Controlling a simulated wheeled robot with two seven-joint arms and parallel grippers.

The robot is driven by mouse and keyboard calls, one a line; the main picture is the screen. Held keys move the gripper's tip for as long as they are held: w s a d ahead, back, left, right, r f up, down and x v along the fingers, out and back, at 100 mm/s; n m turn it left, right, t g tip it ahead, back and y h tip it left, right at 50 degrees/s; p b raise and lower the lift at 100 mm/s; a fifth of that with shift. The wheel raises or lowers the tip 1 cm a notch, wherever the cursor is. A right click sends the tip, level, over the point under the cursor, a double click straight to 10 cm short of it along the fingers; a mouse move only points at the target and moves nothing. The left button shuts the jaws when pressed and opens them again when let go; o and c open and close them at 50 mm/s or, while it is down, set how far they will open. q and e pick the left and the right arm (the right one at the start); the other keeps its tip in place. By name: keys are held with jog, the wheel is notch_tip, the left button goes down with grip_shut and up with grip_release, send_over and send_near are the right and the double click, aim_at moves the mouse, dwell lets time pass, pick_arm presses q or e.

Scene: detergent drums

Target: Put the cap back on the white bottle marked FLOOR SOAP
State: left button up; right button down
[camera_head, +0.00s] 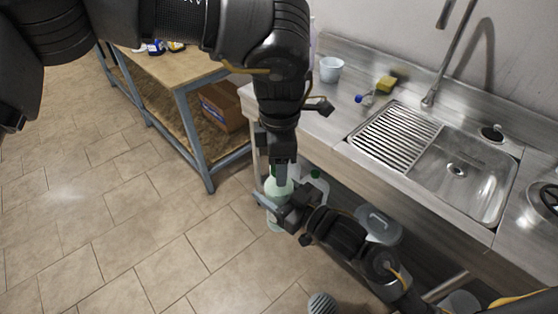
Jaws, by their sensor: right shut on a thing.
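A pale, whitish-green bottle (277,190) stands upright in the centre, beyond the counter's front edge. My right gripper (274,205) reaches in from the lower right and is shut on the bottle's body, with the bottle's lower part showing below it. My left gripper (281,166) points straight down over the bottle's top. A small bit of green shows by its fingertips; I cannot tell whether it is the cap, or whether the cap sits on the neck. The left fingers' gap is hidden. No label text is readable.
Another white container with a green cap (316,175) stands close behind, right of the grippers. A steel sink counter (345,140) bears a white cup (331,69), a sponge (385,84) and a blue-capped item (364,98). A wooden-topped table (175,68) stands left. A grey lidded bin (379,226) is below the counter.

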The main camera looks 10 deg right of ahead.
pick_arm(q)
jog(key=shift+r, duration=2.3)
jog(key=shift+c, duration=0.2)
